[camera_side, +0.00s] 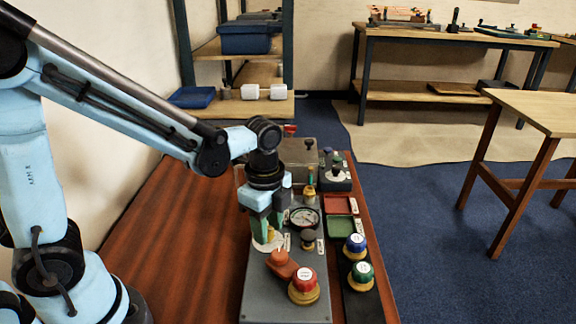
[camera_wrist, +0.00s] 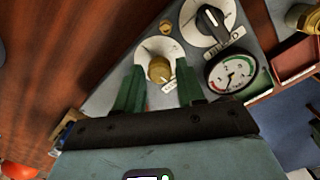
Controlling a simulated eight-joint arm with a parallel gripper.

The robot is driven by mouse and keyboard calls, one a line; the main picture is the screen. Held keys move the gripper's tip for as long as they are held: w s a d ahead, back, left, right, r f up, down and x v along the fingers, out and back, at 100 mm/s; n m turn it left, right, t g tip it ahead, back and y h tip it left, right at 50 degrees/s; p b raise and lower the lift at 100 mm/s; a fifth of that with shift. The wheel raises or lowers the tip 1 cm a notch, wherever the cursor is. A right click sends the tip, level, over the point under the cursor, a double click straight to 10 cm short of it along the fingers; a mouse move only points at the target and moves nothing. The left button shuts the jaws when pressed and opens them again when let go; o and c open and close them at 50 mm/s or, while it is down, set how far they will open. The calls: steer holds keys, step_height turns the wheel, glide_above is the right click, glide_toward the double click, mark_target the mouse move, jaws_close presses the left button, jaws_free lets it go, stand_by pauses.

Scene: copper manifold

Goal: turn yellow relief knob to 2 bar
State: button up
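The yellow relief knob (camera_wrist: 159,69) stands on a round white dial (camera_wrist: 147,52) on the grey panel in the wrist view. My gripper (camera_wrist: 158,78) has its two green fingers spread, one at each side of the knob, with gaps visible between them and it. In the side view my gripper (camera_side: 265,226) points down over the panel, and its fingers largely hide the knob. A round pressure gauge (camera_wrist: 231,73) is to the right of the knob; it also shows in the side view (camera_side: 304,217). The dial's bar marks are too small to read.
A black selector knob (camera_wrist: 211,18) is close to the gauge. An orange lever (camera_side: 281,262) and a red knob (camera_side: 304,280) stand nearer on the panel (camera_side: 262,300). Blue (camera_side: 356,243) and green (camera_side: 363,272) knobs are at the right. The wooden bench (camera_side: 180,235) is clear left of the panel.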

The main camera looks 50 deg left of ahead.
jaws_close()
steer(key=shift+n, duration=0.3)
steer(key=n, duration=0.3)
steer(key=shift+n, duration=0.3)
steer(key=n, duration=0.4)
steer(key=shift+n, duration=0.3)
steer(key=n, duration=0.4)
steer(key=shift+n, duration=2.5)
